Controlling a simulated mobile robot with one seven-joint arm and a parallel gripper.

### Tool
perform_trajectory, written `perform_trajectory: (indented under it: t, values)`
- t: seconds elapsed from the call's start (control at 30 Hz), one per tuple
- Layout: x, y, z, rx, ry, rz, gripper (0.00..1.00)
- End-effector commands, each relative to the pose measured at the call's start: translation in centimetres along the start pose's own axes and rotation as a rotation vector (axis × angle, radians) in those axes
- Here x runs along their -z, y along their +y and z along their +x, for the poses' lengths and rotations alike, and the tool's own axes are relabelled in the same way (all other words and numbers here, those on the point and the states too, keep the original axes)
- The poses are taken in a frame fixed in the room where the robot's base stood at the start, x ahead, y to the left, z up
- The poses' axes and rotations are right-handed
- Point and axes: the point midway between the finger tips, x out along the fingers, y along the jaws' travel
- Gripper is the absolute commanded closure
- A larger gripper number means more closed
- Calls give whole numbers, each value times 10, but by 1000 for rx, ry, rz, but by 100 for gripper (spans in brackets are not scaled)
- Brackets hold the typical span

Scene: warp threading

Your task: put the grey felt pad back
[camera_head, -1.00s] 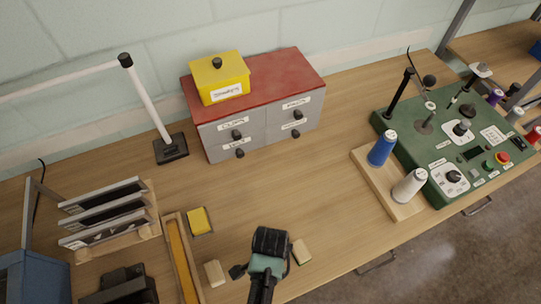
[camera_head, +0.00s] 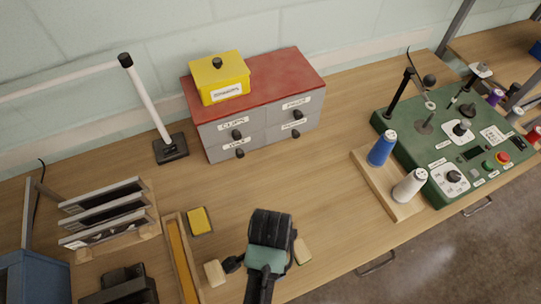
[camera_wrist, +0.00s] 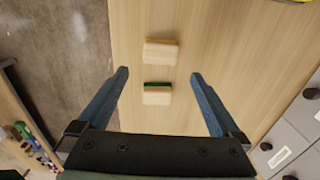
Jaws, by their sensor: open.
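I cannot pick out a separate grey felt pad with certainty. A dark grey rectangle (camera_head: 211,233) shows as a rim around a yellow block (camera_head: 198,220) on the table. Two pale wooden blocks lie on the table, a left one (camera_head: 214,273) and a right one (camera_head: 304,252). In the wrist view one block (camera_wrist: 157,97) has a green edge and the farther one (camera_wrist: 161,54) a yellow edge. My gripper (camera_wrist: 159,75) is open and empty above the table, its fingers spread on either side of the green-edged block.
A long wooden tray (camera_head: 172,222) and a slatted rack (camera_head: 112,220) stand at left. A grey drawer cabinet (camera_head: 262,132) with a red top is behind. A spool board (camera_head: 385,181) and green control panel (camera_head: 450,180) are at right.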

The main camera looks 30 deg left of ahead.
Motion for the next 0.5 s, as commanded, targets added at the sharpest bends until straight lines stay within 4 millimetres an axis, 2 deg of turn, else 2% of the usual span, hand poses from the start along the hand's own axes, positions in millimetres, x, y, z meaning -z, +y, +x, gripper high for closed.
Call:
perform_trajectory:
  t: [0.1,0.2,0.5]
  values:
    - [1,-1,-18,3,2,0,0]
    - [0,-1,-27,2,1,0,0]
    - [0,0,-32,0,0,-1,0]
